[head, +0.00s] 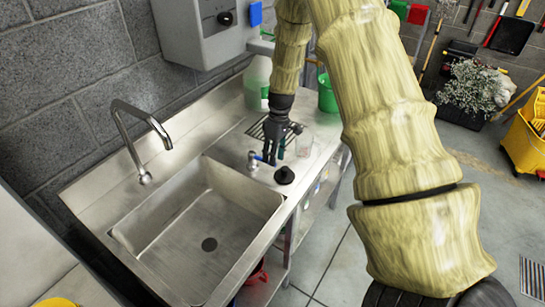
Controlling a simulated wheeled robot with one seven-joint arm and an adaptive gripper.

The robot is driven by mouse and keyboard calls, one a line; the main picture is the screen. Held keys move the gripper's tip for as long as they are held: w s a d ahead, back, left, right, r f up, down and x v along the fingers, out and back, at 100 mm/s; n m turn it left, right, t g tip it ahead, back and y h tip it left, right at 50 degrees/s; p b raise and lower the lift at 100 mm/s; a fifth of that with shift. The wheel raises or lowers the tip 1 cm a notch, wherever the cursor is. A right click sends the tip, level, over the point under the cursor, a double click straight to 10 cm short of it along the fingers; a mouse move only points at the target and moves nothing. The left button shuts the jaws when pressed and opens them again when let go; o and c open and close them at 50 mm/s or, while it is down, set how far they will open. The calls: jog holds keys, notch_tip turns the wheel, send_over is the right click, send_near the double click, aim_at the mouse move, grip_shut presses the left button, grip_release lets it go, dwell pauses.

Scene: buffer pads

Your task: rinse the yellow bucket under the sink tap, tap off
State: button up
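The steel sink (215,215) has an empty basin with a dark drain. The curved metal tap (143,122) rises at its left rear, and no water shows at its spout. A small metal fitting with a blue part (256,160) stands on the counter right of the basin. My gripper (272,160) points down right beside this fitting; whether it touches it or is open is unclear. A yellow object (58,303) is cut off at the bottom left, so I cannot tell whether it is the bucket. A yellow mop bucket (524,145) stands on the floor at the far right.
On the counter are a black round piece (284,175), a clear cup (304,143), a green bucket (327,95) and a large jug (257,84). A grey wall box (200,32) hangs above. A red item (258,275) sits beneath the counter. My arm hides the centre right.

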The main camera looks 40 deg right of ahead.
jog(key=shift+a+f, duration=0.2)
jog(key=shift+f, duration=0.8)
grip_shut()
